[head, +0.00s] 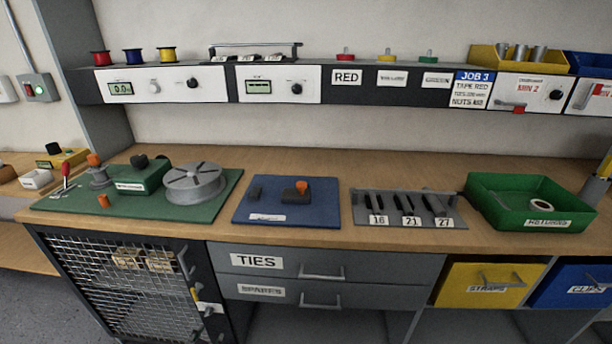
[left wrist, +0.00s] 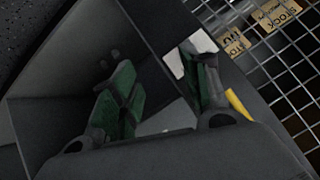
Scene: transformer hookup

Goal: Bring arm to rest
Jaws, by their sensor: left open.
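My left gripper (left wrist: 160,80) shows in the left wrist view, with its two dark fingers and green pads spread apart and nothing between them. It is outside the head view. Behind the fingers are plain dark grey panels, and a wire mesh (left wrist: 285,55) with stock-labelled boxes (left wrist: 275,15) behind it fills the right side. A piece of yellow (left wrist: 238,104) shows beside the right finger. My right gripper is in neither view.
The head view shows a workbench (head: 330,165) with a green mat, blue mat (head: 330,212), slotted grey holder (head: 450,208) and green returns tray (head: 490,181). Below are a mesh-fronted cabinet (head: 100,285) with a protruding handle, grey drawers (head: 380,265) and yellow and blue bins.

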